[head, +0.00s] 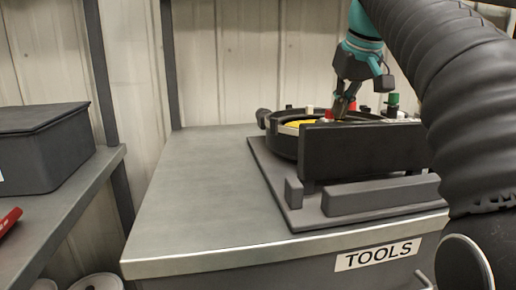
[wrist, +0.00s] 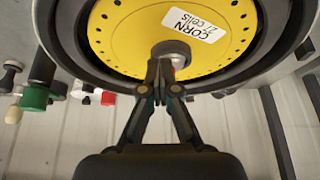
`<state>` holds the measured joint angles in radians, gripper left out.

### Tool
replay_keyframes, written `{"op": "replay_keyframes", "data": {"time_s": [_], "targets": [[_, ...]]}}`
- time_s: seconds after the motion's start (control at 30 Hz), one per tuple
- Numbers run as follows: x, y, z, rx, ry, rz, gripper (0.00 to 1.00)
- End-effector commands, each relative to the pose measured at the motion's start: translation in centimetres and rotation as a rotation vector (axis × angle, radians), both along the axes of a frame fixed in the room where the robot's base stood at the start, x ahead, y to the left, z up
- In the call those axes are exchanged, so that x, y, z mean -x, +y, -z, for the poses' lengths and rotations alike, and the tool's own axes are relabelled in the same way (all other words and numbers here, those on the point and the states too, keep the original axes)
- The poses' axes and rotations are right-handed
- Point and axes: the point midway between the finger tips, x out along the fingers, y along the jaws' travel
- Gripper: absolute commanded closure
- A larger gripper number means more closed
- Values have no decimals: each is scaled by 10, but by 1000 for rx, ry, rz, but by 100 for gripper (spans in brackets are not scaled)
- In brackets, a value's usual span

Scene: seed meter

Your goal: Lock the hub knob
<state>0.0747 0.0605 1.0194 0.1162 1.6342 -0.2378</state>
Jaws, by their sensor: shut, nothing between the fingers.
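The seed meter (head: 283,143) is a dark round housing on a grey base plate on the bench. Its yellow seed disc (wrist: 118,35) carries a white label reading "CORN 27 Cells". The grey hub knob (wrist: 172,48) stands at the disc's centre in the wrist view, partly hidden by my fingertips. In the head view the knob cannot be made out. My gripper (wrist: 165,68) is shut and empty, with its tips right at the knob; I cannot tell if they touch it. It also shows in the head view (head: 343,108), pointing down over the meter.
A dark upright panel (head: 365,151) and a low grey block (head: 380,195) stand in front of the meter. Green (wrist: 34,98) and red (wrist: 108,98) knobs sit beside the housing. The bench's left half (head: 200,180) is clear. A dark lidded box (head: 45,150) is on the left shelf.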

Motion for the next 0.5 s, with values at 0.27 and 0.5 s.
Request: {"op": "replay_keyframes", "data": {"time_s": [0.27, 0.5], "targets": [[1, 2, -1, 0, 1, -1, 100], [2, 4, -1, -1, 1, 0, 100]]}}
